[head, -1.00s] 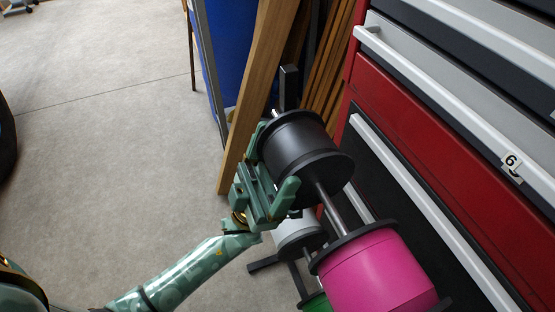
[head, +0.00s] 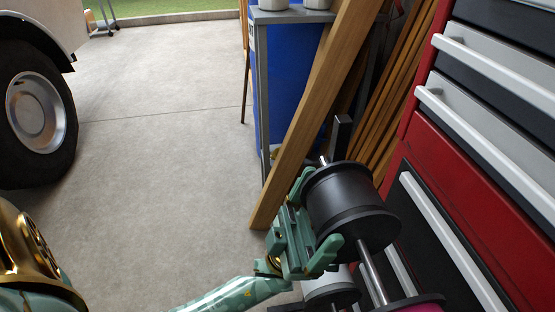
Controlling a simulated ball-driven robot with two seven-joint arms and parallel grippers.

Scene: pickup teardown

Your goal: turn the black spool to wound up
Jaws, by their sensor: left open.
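The black spool (head: 347,205) sits on a metal rod of a rack, tilted in the head view, right of centre. My left gripper (head: 318,222) is open at the spool's left side. One green finger is by the far flange and the other by the near flange, so the spool's width lies between them. I cannot tell whether the fingers touch it. My right gripper is not in view.
A magenta spool (head: 413,306) and a pale spool (head: 331,287) are on the rack below. A red tool chest (head: 459,165) with long handles stands close on the right. A wooden plank (head: 318,110) leans behind.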

